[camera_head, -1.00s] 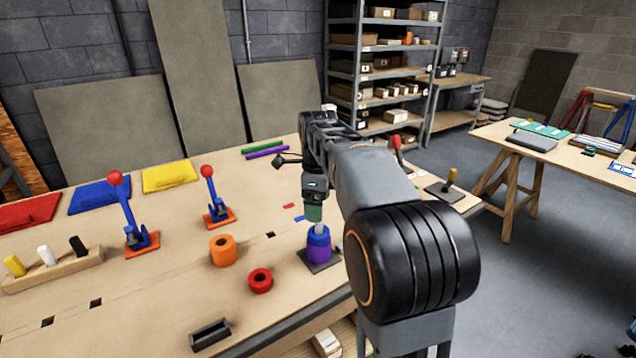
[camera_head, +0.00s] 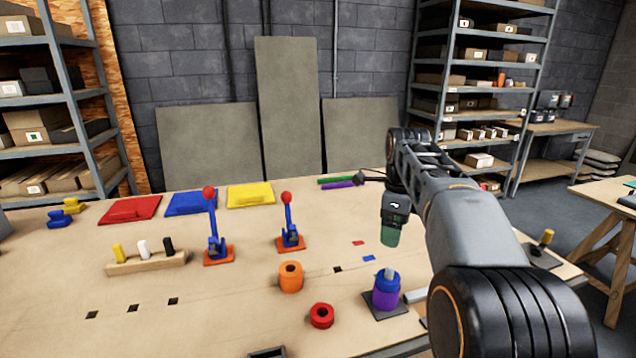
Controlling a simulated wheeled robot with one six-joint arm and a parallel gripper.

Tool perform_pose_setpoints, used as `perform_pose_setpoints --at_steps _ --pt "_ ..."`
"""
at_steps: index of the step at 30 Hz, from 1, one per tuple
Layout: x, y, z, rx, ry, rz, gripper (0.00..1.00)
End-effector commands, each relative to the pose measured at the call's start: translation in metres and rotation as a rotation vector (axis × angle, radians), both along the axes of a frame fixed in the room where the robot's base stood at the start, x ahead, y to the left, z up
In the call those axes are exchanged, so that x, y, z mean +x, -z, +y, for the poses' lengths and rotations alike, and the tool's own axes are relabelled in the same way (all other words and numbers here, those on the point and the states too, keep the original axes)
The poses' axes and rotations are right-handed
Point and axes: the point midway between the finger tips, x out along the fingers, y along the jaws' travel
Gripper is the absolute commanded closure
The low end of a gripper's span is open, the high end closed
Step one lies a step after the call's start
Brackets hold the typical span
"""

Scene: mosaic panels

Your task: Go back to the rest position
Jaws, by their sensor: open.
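My gripper (camera_head: 390,236) hangs pointing down at the end of my arm over the right part of the wooden table (camera_head: 230,325). Its green end is above and slightly right of a post with a blue ring (camera_head: 387,282) on top of a purple ring (camera_head: 386,299), on a dark square base. The gripper is apart from the rings, and nothing shows held in it. The fingertips are too small to make out in detail.
An orange ring (camera_head: 291,277) and a red ring (camera_head: 321,316) lie left of the post. Two red-knobbed levers (camera_head: 214,240) (camera_head: 289,228) stand mid-table. A peg block (camera_head: 147,262) is at the left. Red, blue and yellow pads line the back.

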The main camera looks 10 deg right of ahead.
Motion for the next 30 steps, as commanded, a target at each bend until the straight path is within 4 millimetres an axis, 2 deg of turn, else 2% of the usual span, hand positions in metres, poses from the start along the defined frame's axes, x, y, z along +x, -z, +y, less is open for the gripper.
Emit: perform_pose_setpoints --at_steps 5,8,11,17,21,25,30 --pt "0.007 0.001 -0.002 -0.012 -0.218 -0.036 0.15" --pt "0.012 0.022 -0.003 -0.023 -0.475 -0.049 0.15" --pt "0.005 0.046 0.001 -0.043 -0.788 -0.063 0.15" --pt "-0.035 0.088 0.028 -0.127 -1.458 -0.102 0.15" --pt "-0.081 0.118 0.053 -0.214 -1.887 -0.120 0.15" --pt "-0.122 0.142 0.072 -0.284 -2.133 -0.131 0.15" --pt "-0.157 0.156 0.086 -0.316 -2.203 -0.150 0.15"
